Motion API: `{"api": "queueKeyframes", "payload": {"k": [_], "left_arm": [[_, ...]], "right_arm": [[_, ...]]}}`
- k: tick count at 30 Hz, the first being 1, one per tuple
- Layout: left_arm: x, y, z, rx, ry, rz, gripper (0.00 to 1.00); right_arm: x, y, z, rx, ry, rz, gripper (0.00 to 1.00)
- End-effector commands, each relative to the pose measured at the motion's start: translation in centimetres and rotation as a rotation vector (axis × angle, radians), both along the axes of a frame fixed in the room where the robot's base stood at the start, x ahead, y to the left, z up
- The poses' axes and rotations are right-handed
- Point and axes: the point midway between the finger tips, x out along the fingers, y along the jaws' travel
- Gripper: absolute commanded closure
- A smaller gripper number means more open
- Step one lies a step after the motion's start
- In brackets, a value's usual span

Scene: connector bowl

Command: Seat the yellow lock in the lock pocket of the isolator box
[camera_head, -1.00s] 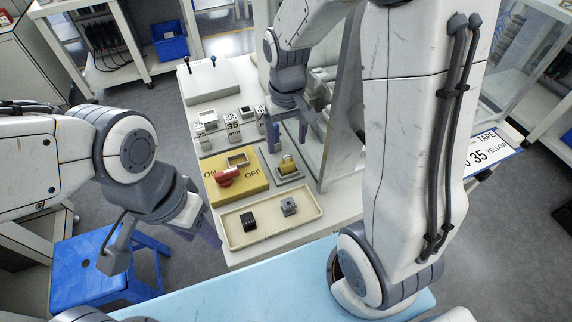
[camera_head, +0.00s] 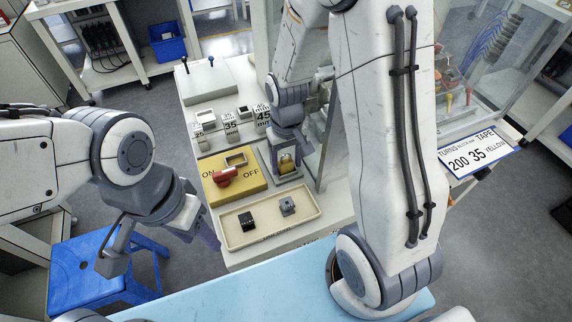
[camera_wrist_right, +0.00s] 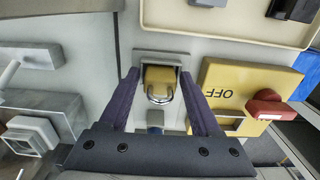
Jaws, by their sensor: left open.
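The yellow lock (camera_head: 287,164) stands in a small grey holder (camera_head: 288,177) to the right of the yellow isolator box (camera_head: 250,185). The box has a red switch handle (camera_head: 224,177) and a raised rectangular pocket (camera_head: 236,160) that looks empty. My right gripper (camera_wrist_right: 159,72) is open in the right wrist view. Its two fingers are on either side of the lock (camera_wrist_right: 158,76), with small gaps visible, and the shackle faces the camera. My left gripper (camera_head: 212,240) is open and empty, left of the bench's front corner; its fingertips are partly hidden.
A cream tray (camera_head: 237,237) with a black and a grey connector lies in front of the box. Several marked blocks (camera_head: 230,127) stand behind it. A clear panel (camera_head: 335,140) rises right of the lock. A blue stool (camera_head: 110,275) stands at left.

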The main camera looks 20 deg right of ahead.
Motion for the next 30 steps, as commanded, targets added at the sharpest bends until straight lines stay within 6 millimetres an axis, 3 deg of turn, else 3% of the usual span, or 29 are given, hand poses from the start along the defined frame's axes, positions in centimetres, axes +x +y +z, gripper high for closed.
{"api": "queueKeyframes", "payload": {"k": [1,4,5,16,30], "left_arm": [[0.0,0.0,0.0,0.000,0.000,0.000,0.50],[0.0,0.0,0.0,0.000,0.000,0.000,0.50],[0.0,0.0,0.0,0.000,0.000,0.000,0.50],[0.0,0.0,0.4,0.000,0.000,0.000,0.50],[0.0,0.0,3.0,0.000,0.000,0.000,0.50]], "right_arm": [[0.0,0.0,0.0,0.000,0.000,0.000,0.60],[0.0,0.0,0.0,0.000,0.000,0.000,0.98],[0.0,0.0,0.0,0.000,0.000,0.000,1.00],[0.0,0.0,0.4,0.000,0.000,0.000,1.00],[0.1,0.3,3.0,0.000,0.000,0.004,1.00]]}}
